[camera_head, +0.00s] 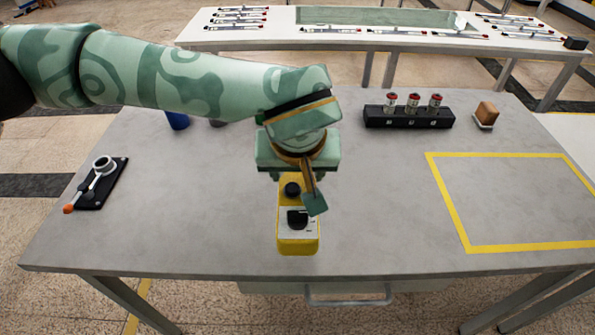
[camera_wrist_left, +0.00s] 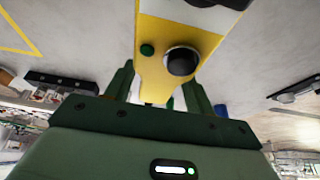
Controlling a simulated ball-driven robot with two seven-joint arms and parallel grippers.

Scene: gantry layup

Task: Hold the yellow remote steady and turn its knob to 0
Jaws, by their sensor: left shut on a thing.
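The yellow remote (camera_head: 298,246) lies on the grey table near its front middle. Its black knob (camera_head: 297,219) sits on a pale panel at the end nearer me; its mark is too small to read. A round black part (camera_head: 292,190) is farther up. My left gripper (camera_head: 297,177) comes down over the far end of the remote and is shut on it. In the left wrist view the yellow remote (camera_wrist_left: 155,80) is between the fingers, with a green button (camera_wrist_left: 147,50) and the round black part showing. My right gripper is out of view.
A black holder with red-topped parts (camera_head: 408,117) and a brown block (camera_head: 486,113) stand at the back right. A yellow taped outline (camera_head: 465,247) marks the right side. A black plate with an orange-tipped tool (camera_head: 102,182) lies left. The table beside the remote is clear.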

